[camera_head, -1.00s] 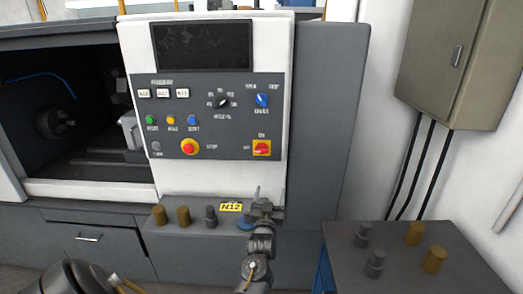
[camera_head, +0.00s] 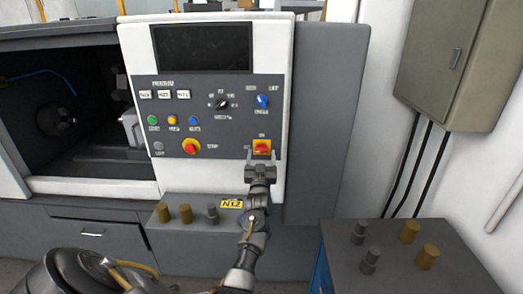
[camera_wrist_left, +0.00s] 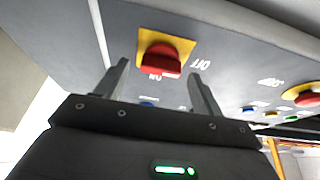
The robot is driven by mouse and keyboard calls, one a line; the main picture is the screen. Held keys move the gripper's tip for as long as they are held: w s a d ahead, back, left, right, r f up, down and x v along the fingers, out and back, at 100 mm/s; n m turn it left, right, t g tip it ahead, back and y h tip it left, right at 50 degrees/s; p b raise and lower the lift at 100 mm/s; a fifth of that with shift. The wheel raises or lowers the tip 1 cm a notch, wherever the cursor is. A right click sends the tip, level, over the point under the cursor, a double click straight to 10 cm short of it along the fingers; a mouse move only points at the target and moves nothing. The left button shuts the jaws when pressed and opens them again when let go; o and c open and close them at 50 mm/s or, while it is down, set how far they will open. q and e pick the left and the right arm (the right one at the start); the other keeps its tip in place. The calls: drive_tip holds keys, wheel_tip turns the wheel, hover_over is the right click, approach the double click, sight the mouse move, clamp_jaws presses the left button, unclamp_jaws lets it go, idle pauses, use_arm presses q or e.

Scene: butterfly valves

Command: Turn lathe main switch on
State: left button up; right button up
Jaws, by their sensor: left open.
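The lathe main switch (camera_head: 262,147) is a red rotary knob on a yellow square plate at the lower right of the control panel. It also shows in the left wrist view (camera_wrist_left: 162,58), above and between the fingertips, with an OFF label beside it. My left gripper (camera_head: 262,156) is open just below the switch in the head view. In the wrist view its two fingers (camera_wrist_left: 160,80) stand apart, with the knob in line with the gap and nothing between them. Whether a finger touches the panel I cannot tell. My right gripper is in no view.
A red emergency stop button (camera_head: 190,146) on a yellow base sits left of the switch. A ledge (camera_head: 185,238) below the panel bears brass and grey cylinders and a yellow tag (camera_head: 231,204). A dark table (camera_head: 400,280) with several cylinders stands at the right.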

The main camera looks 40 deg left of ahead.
use_arm(q)
drive_tip(key=shift+x, duration=0.85)
drive_tip(key=c, duration=1)
